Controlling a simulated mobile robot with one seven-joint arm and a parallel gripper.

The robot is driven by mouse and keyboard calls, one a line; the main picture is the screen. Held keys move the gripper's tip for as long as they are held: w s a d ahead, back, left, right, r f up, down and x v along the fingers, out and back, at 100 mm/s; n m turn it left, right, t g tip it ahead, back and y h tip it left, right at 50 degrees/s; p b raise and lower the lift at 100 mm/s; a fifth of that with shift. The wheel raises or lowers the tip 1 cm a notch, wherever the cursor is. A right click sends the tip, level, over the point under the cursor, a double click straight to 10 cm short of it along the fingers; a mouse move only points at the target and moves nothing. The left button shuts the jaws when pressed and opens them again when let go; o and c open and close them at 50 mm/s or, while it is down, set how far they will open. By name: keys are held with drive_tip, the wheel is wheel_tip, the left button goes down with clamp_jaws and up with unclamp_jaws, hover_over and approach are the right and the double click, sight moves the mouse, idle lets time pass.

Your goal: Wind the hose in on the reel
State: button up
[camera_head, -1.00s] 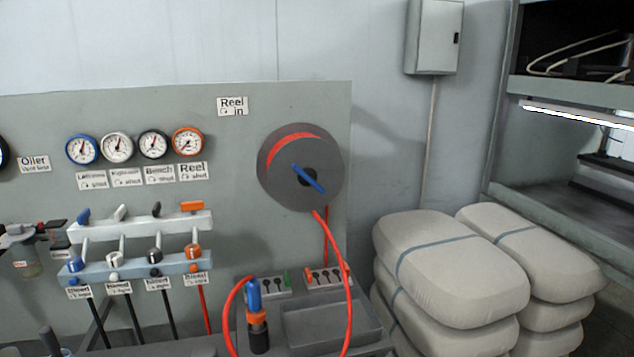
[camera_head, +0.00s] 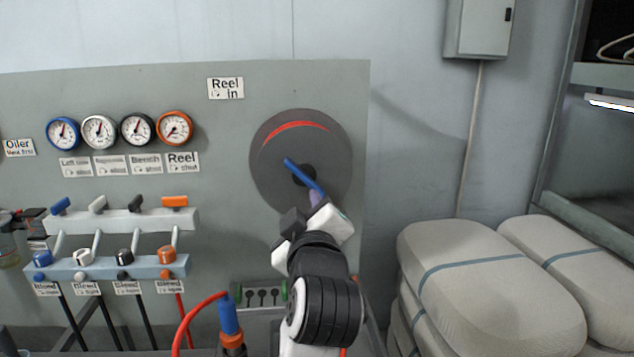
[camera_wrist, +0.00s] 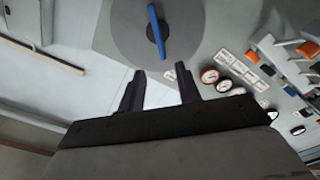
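The reel (camera_head: 268,165) is a dark grey disc on the grey panel, with a red arc of hose showing near its top. Its blue crank handle (camera_head: 303,175) slants from upper left to lower right across the hub; the wrist view also shows the handle (camera_wrist: 157,33). My gripper (camera_wrist: 159,74) is open and empty in the wrist view, its two dark fingers pointing at the reel, just short of the handle. In the head view my arm covers the reel's lower edge and the hose's way down. The red hose (camera_head: 187,318) loops at the bottom beside a blue-and-orange tool (camera_head: 229,320).
A "Reel in" label (camera_head: 225,88) is above the reel. Several gauges (camera_head: 174,128) and a valve manifold with coloured levers (camera_head: 120,221) are on the panel's left. Stacked sacks (camera_head: 490,290) stand at the right. A grey wall box (camera_head: 478,28) hangs above them.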

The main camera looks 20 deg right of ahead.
sight(306, 182)
drive_tip(key=p+x, duration=0.1)
drive_tip(key=x, duration=0.3)
drive_tip(key=d+x, duration=0.1)
drive_tip(key=x, duration=0.4)
drive_tip(key=f+p+x, duration=0.1)
drive_tip(key=x, duration=0.3)
drive_tip(key=shift+w+d+f+p, duration=0.1)
drive_tip(key=shift+w+d+p, duration=0.15)
drive_tip(key=shift+d+p, duration=0.05)
drive_tip(key=shift+c, duration=0.3)
clamp_jaws()
